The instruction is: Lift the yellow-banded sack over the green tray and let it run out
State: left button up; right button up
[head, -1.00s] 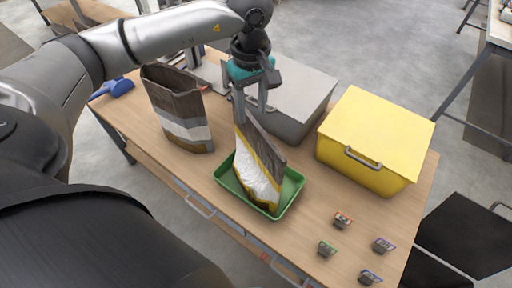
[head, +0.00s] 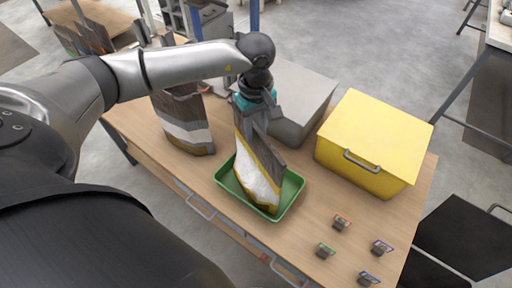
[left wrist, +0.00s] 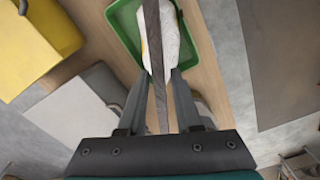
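The yellow-banded sack (head: 258,182), brown at the top with a white panel and yellow bands, stands tilted in the green tray (head: 226,184). My left gripper (head: 258,122) is at the sack's upper part from above. In the left wrist view its two fingers (left wrist: 160,85) are apart on either side of the sack's narrow brown edge (left wrist: 153,40), with a gap visible at the right finger. The sack's white panel (left wrist: 170,40) and the tray (left wrist: 123,30) lie beyond the fingertips. The sack's opening and contents are hidden. My right gripper is out of view.
A brown sack with a white band (head: 185,128) stands left of the tray. A grey bin (head: 300,95) is behind, and a yellow bin (head: 372,135) is at the right. Several small tagged blocks (head: 341,222) sit at the front right. The wood between is clear.

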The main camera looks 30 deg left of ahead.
pick_arm(q)
grip_shut()
jog(key=shift+r, duration=0.1)
dwell(1.0)
